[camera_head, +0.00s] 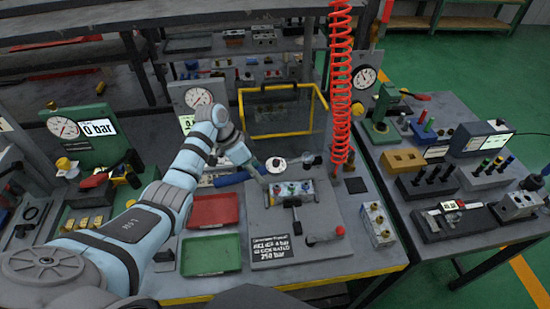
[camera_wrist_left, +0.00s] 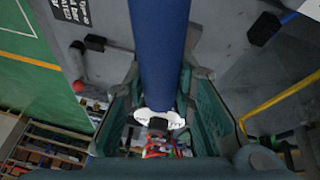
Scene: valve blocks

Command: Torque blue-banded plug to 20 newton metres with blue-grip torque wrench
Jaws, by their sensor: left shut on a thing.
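The blue-grip torque wrench (camera_head: 230,179) shows in the head view as a blue handle sticking out leftward beside my left gripper (camera_head: 256,170). In the left wrist view the long blue grip (camera_wrist_left: 160,45) runs from the top edge down between the fingers of my left gripper (camera_wrist_left: 164,78), which is shut on it. The wrench's head cannot be made out clearly. A metal valve block (camera_head: 290,191) with several coloured plugs sits on the grey fixture plate, just right of the gripper. Which plug has the blue band cannot be told. My right gripper is not in view.
A red tray (camera_head: 213,210) and a green tray (camera_head: 212,253) lie left of the fixture plate (camera_head: 335,215). A lever with a red knob (camera_head: 339,231) stands on the plate. A red coiled hose (camera_head: 340,90) hangs behind. A yellow-edged frame (camera_head: 283,135) stands at the back.

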